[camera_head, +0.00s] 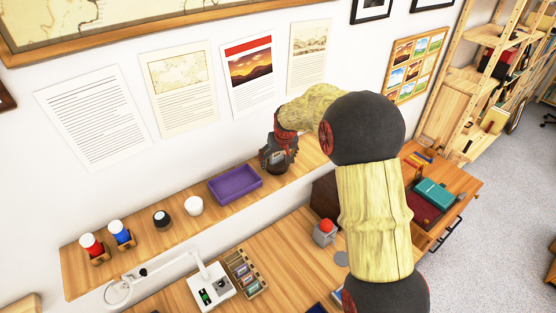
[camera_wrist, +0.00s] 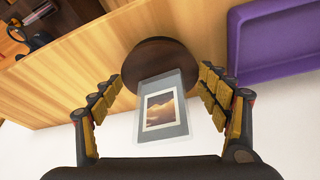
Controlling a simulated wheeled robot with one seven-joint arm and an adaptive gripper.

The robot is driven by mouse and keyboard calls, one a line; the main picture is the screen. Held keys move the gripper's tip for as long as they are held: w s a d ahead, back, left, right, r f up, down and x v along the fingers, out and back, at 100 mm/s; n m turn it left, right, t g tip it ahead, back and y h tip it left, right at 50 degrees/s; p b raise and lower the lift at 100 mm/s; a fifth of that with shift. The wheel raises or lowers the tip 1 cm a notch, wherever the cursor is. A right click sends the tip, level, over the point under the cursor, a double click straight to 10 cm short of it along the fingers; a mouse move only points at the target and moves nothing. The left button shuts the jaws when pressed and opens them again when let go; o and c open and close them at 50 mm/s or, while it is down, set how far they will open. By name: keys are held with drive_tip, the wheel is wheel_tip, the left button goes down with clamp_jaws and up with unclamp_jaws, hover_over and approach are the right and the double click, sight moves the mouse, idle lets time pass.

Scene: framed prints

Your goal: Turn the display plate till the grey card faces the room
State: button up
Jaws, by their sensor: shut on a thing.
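The display plate has a dark brown round part (camera_wrist: 160,56) and, on it, a grey card-like panel (camera_wrist: 148,124) with a white-edged sunset landscape picture, both in the wrist view. My gripper (camera_wrist: 162,82) has one finger on each side of the plate and is shut on it. In the head view my gripper (camera_head: 278,158) is at the right part of the wall shelf (camera_head: 215,219), close to the wall.
A purple tray (camera_head: 235,186) stands on the shelf just left of my gripper. A white cup (camera_head: 194,206) and a dark round item (camera_head: 161,218) are farther left. Prints hang behind. Below is a desk with a red-button box (camera_head: 324,236) and lamp.

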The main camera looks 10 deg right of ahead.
drive_tip(key=shift+m, duration=0.3)
drive_tip(key=o, duration=1.2)
drive_tip(key=v, duration=1.2)
drive_tip(key=shift+a, duration=0.15)
drive_tip(key=shift+f, duration=0.15)
